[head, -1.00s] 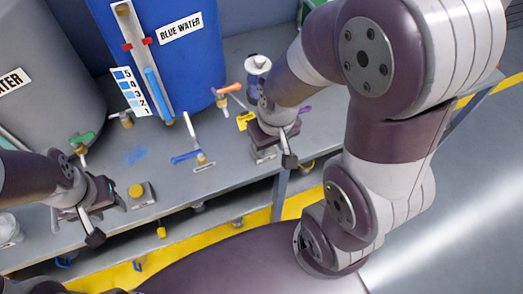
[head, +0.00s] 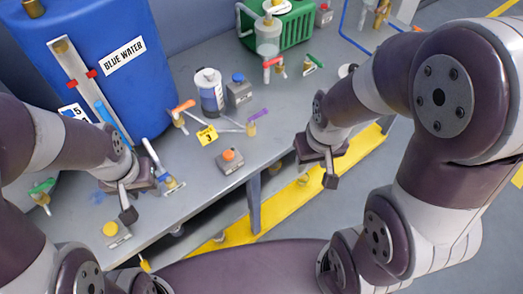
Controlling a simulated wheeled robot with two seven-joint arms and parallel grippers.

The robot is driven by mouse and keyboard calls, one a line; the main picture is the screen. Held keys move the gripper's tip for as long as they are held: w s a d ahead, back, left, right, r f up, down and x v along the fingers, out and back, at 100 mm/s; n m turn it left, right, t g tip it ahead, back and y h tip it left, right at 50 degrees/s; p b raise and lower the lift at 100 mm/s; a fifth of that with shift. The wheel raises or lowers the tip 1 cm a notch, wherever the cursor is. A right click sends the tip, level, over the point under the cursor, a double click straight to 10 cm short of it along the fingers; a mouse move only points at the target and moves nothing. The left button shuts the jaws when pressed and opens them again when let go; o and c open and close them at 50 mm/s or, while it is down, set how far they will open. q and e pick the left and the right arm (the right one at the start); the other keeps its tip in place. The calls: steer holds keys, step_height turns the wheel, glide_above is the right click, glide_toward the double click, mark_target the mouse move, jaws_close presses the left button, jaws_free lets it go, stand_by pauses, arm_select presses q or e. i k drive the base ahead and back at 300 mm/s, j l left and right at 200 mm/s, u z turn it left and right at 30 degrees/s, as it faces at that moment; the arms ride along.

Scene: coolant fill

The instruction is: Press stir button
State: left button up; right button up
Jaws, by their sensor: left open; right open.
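Two push buttons on small grey boxes are in the head view, and I cannot read which is the stir button. One has an orange cap (head: 229,155) and sits mid-bench near the front edge. The other has a yellow cap (head: 110,229) and sits at the lower left. My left gripper (head: 130,203) is open and empty above the bench edge, right of the yellow button and left of the orange one. My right gripper (head: 328,168) is open and empty, to the right of the orange button, over the bench's front edge.
A blue water drum (head: 130,95) stands at the back left. A yellow tag marked 3 (head: 207,135), valves with coloured handles and a small clear vessel with dark liquid (head: 210,95) lie behind the orange button.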

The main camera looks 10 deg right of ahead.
mark_target(228, 155)
steer(key=i+l+u, duration=0.15)
steer(key=u, duration=0.25)
steer(key=i+l+u, duration=0.1)
steer(key=u, duration=0.3)
steer(key=l, duration=0.1)
